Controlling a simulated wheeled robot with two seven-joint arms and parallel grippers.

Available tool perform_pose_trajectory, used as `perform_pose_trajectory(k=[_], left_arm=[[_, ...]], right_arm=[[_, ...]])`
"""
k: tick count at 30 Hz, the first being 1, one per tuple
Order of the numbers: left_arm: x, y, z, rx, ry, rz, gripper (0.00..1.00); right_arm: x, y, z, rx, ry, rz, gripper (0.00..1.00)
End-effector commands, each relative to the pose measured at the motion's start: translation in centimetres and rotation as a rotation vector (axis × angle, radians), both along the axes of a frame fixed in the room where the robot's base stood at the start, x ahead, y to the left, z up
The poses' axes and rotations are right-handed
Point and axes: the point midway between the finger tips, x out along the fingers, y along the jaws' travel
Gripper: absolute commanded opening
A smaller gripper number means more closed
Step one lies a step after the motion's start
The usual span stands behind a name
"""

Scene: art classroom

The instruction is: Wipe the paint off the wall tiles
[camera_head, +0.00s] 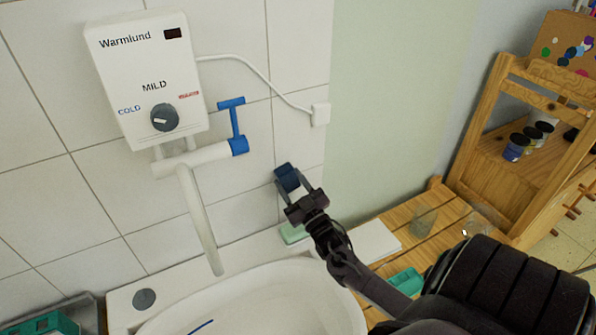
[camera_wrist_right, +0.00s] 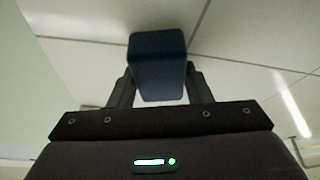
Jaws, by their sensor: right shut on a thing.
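My right gripper (camera_head: 293,183) is shut on a dark blue block (camera_head: 287,176), which looks like a sponge. It holds the block up at the white wall tiles (camera_head: 70,210), right of the tap and above the sink's back ledge. In the right wrist view the block (camera_wrist_right: 158,68) sits between the two fingers, with the tiles behind it. Whether it touches the wall I cannot tell. I see no clear paint on the visible tiles; the patch behind the block is hidden. My left gripper is not in view.
A white water heater (camera_head: 150,75) with a spout and blue tap handle (camera_head: 234,120) is left of the gripper. The white sink (camera_head: 270,300) lies below. A green soap bar (camera_head: 293,233) is on the ledge. A slatted wooden bench (camera_head: 440,215) and shelf (camera_head: 475,150) stand right.

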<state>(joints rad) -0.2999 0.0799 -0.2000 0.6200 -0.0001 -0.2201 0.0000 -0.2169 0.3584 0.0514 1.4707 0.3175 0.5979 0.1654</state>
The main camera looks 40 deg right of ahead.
Motion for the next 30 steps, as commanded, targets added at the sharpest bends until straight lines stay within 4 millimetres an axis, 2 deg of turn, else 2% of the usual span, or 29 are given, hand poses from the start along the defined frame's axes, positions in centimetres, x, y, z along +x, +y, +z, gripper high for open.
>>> perform_pose_trajectory(k=[30], left_arm=[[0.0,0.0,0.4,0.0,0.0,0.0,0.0]], right_arm=[[1.4,5.9,0.1,0.001,-0.002,0.004,0.26]])
